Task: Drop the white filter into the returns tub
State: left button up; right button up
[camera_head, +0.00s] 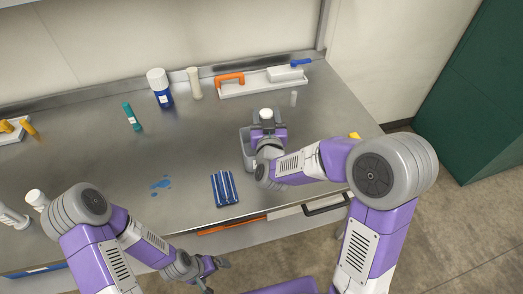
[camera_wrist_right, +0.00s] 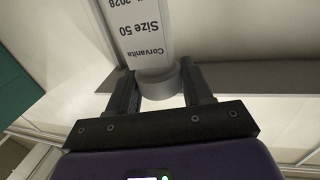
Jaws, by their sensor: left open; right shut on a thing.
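My right gripper (camera_wrist_right: 160,88) is shut on the white filter (camera_wrist_right: 142,30), which has a grey end cap and a printed label reading "Corvanita Size 50". In the head view the filter's pale round end (camera_head: 266,114) shows above my right gripper (camera_head: 266,131). A grey tub (camera_head: 246,150) stands on the bench directly below and behind this gripper, which hides much of its inside. The filter appears to be over the tub; its exact height above it I cannot tell. My left gripper (camera_head: 212,277) is open and empty, low in front of the bench edge.
A blue striped pack (camera_head: 224,188) and a blue spill (camera_head: 160,185) lie on the bench.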

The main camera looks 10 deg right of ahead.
jog(key=o, duration=1.5)
jog(key=s, duration=0.3)
jog(key=s+a, duration=0.1)
jog(key=s, duration=0.3)
jog(key=shift+s+a+p, duration=0.2)
jog(key=shift+s+p, duration=0.05)
jog(key=shift+p, duration=0.05)
